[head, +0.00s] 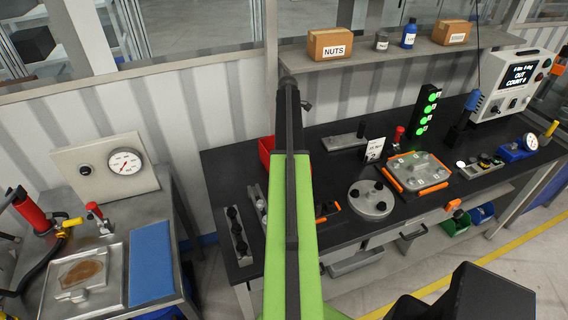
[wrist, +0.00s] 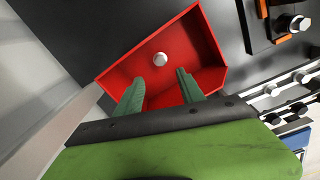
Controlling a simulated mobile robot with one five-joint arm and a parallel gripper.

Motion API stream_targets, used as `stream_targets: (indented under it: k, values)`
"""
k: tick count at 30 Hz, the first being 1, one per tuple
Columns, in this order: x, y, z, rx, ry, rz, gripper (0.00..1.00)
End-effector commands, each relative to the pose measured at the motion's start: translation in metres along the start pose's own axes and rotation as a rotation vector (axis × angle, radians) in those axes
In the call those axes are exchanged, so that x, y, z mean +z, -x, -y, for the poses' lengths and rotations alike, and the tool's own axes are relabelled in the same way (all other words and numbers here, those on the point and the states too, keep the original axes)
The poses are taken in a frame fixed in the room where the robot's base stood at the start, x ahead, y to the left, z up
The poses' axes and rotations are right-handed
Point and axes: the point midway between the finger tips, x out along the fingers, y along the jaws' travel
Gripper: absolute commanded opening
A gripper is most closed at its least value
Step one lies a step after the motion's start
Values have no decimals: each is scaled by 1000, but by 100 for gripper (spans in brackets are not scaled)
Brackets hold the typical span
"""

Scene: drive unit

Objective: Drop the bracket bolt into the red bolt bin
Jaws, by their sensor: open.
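The red bolt bin (wrist: 118,78) fills the middle of the wrist view, its open top facing the camera. In the head view the bin (head: 265,146) shows only as a red corner beside my arm, which hides the rest. A round silver bolt head (wrist: 160,60) shows inside the bin's outline, beyond my fingertips and apart from them. I cannot tell whether it rests on the bin's floor. My gripper (wrist: 161,76) is over the bin, its two green fingers spread with nothing between them. In the head view my gripper is hidden behind my arm.
The black bench (head: 330,190) holds a bolt strip (head: 238,235), a round flange (head: 371,200) and an orange-edged plate fixture (head: 418,172). A shelf (head: 370,52) with boxes runs above it. A side table with a gauge panel (head: 105,168) stands at left.

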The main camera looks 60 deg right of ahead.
Motion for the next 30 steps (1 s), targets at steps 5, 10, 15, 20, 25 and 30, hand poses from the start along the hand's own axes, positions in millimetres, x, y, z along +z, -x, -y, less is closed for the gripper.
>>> stream_targets:
  k: [5,10,15,20,25,30]
  values:
    - [0,42,0,0,0,0,46]
    - [1,80,0,0,0,0,46]
    - [1,118,1,0,0,0,46]
    - [0,151,1,0,1,0,46]
    - [0,165,1,0,1,0,46]
    - [0,163,1,0,1,0,46]
